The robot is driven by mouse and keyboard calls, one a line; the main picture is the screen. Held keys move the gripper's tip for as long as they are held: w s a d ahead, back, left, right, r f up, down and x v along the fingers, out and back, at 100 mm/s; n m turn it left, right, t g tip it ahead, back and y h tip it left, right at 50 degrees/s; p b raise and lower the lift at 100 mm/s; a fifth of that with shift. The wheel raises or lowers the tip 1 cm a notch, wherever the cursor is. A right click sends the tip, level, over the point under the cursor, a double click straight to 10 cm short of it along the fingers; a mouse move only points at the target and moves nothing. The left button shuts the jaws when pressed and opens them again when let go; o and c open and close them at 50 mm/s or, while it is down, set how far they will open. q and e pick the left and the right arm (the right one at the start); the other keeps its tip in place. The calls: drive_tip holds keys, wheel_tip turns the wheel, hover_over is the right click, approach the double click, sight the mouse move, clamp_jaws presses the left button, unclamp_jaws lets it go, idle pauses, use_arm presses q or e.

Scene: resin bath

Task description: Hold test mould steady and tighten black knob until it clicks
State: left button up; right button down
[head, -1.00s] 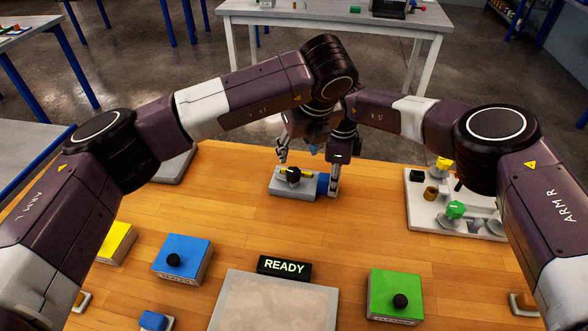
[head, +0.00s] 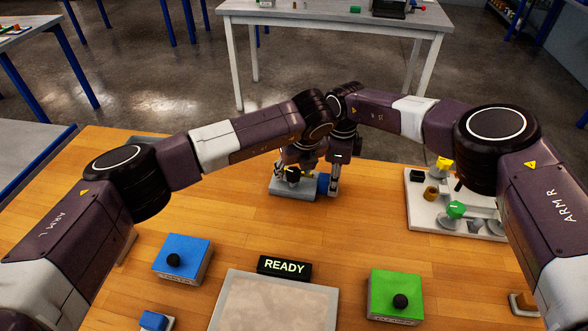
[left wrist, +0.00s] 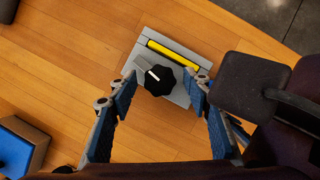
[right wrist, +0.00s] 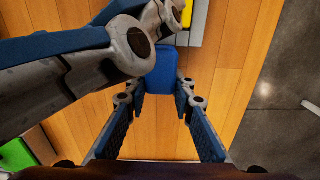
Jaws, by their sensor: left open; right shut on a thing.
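The test mould (head: 290,193) is a grey block with a yellow bar and a black knob (head: 293,174) on top and a blue block (head: 324,184) at its right end. In the left wrist view the knob (left wrist: 159,80) has a white pointer line. My left gripper (left wrist: 163,87) is open, with a finger on either side of the knob and gaps between. My right gripper (right wrist: 159,100) is shut on the blue block (right wrist: 160,112) of the mould. The left fingers partly hide the mould in the head view and cross the upper left of the right wrist view.
A white fixture plate (head: 420,215) with small coloured parts lies to the right. A blue box (head: 186,253) and a green box (head: 394,290), each with a black knob, stand nearer. A sign (head: 284,266) reads READY. The wood around the mould is clear.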

use_arm(q)
drive_tip(key=c, duration=1.2)
drive_tip(key=shift+o, duration=0.2)
drive_tip(key=shift+m, duration=0.3)
drive_tip(key=m+h, duration=0.1)
drive_tip(key=m, duration=0.1)
drive_tip(key=m+h, duration=0.1)
drive_tip(key=m, duration=0.1)
drive_tip(key=shift+a+m, duration=0.2)
drive_tip(key=shift+m, duration=0.2)
drive_tip(key=m+h, duration=0.1)
drive_tip(key=m, duration=0.1)
drive_tip(key=m+h, duration=0.1)
drive_tip(key=m, duration=0.2)
drive_tip(key=shift+a+g, duration=0.15)
drive_tip(key=shift+g, duration=0.25)
drive_tip(key=m, duration=0.3)
drive_tip(key=m+g+h, duration=0.1)
drive_tip(key=m, duration=0.1)
drive_tip(key=shift+w+m, duration=0.2)
drive_tip(key=shift+m, duration=0.2)
drive_tip(key=shift+w+a+m+g+h, duration=0.1)
drive_tip(key=shift+m+g+h, duration=0.15)
drive_tip(key=shift+m+g, duration=0.6)
drive_tip(key=shift+m+g+h, duration=0.25)
drive_tip(key=shift+m, duration=1.2)
